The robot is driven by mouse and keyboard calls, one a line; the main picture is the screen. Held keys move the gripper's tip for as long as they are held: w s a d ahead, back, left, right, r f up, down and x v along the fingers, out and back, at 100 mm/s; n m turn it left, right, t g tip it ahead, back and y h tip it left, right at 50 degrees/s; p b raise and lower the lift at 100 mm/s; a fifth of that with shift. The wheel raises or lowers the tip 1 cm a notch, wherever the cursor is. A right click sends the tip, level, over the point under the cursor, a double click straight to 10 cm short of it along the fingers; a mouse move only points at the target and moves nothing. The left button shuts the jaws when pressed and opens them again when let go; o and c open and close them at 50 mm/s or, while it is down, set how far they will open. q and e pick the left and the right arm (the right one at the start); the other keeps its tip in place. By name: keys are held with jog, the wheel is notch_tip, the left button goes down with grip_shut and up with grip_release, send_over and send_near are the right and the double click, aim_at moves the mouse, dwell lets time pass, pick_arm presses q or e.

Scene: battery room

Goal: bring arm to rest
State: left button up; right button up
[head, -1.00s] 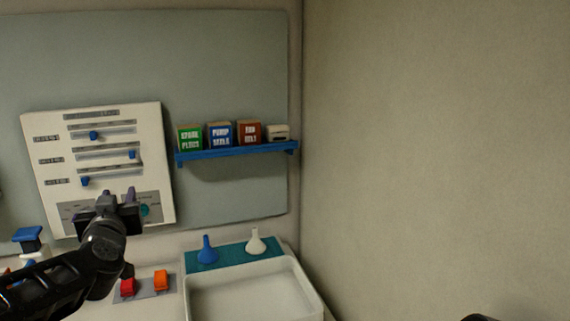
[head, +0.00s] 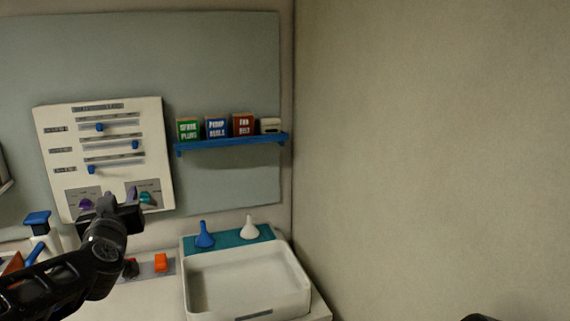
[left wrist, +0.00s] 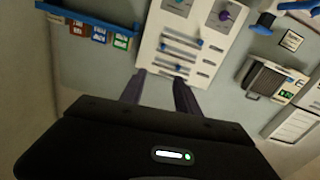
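My left arm comes in from the lower left of the head view. Its gripper (head: 112,198) is in front of the lower part of a white slider panel (head: 105,150) on the wall. In the left wrist view, which is turned upside down, the two dark fingers of this gripper (left wrist: 159,90) stand apart with nothing between them, so it is open and empty. The panel (left wrist: 195,65) lies beyond the fingertips, with no contact visible. My right gripper is out of view; a small dark shape at the bottom right of the head view is too cropped to identify.
A blue shelf (head: 232,144) with several small boxes is on the wall board. The right wall (head: 430,150) is bare.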

pick_arm(q)
jog(key=d+f+m+g+h, duration=0.15)
jog(key=d+f+h, duration=0.35)
jog(key=d+f, duration=0.8)
jog(key=s+d+f+m+g+h, duration=0.1)
jog(key=s+d+f+g, duration=0.15)
jog(key=f, duration=0.85)
jog(key=s+d+f+g+h, duration=0.1)
jog(key=s+d+f+g, duration=0.15)
jog(key=f, duration=0.85)
jog(key=s+d+f+g+h, duration=0.1)
jog(key=s+d+f+g, duration=0.2)
jog(key=s+f, duration=0.6)
jog(key=s+d+f+g+b, duration=0.1)
jog(key=s+d+f+g, duration=0.2)
jog(key=s+f, duration=0.7)
jog(key=s+d+f+g+h+b, duration=0.1)
jog(key=s+d+f+g, duration=0.2)
jog(key=s+f, duration=0.7)
jog(key=shift+s+g+h, duration=0.3)
jog(key=shift+s+g, duration=0.35)
jog(key=shift+s, duration=0.6)
